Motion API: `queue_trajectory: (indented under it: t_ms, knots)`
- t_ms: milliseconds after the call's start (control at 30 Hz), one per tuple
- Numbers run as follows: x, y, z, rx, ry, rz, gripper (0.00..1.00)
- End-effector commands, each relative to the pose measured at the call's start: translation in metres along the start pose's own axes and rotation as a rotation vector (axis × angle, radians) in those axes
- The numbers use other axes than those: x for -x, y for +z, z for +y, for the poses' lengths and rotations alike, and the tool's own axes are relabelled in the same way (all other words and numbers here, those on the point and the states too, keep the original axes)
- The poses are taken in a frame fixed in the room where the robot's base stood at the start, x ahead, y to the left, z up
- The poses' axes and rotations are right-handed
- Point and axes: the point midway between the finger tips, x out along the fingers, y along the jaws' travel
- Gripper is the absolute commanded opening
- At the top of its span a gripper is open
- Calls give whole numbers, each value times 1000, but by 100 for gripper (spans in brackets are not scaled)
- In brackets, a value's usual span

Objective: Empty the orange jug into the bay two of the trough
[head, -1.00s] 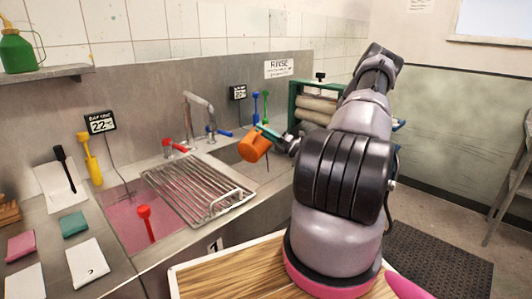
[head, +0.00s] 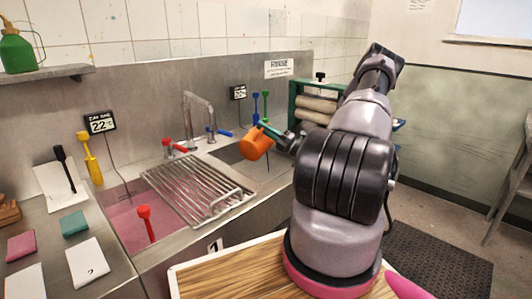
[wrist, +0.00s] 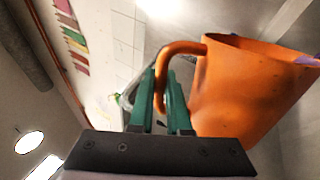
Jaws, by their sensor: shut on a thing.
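The orange jug (head: 256,144) hangs tilted over the far bay of the trough, bay two (head: 232,154), seen as a grey basin. My gripper (head: 268,128) is shut on the jug's handle. In the wrist view, its green fingers (wrist: 166,100) close around the handle, with the jug (wrist: 238,88) to their right. Purple shows at the jug's rim. A thin dark line shows below the jug in the head view; I cannot tell whether it is liquid. The jug's inside and most of the bay's floor are hidden.
The near bay (head: 122,222) holds pink liquid and a red ladle (head: 145,222). A wire rack (head: 196,190) lies across the trough. Taps (head: 190,120) stand behind it. A green-framed roller press (head: 318,105) stands right of the far bay.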

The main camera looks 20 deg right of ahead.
Motion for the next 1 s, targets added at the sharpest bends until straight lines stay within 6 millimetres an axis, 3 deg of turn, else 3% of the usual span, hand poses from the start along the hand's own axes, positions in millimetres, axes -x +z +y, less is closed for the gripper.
queue_trajectory:
  t_ms: [1000]
  knots:
    - [-1, 12, 2, -65, 11, -30, 0]
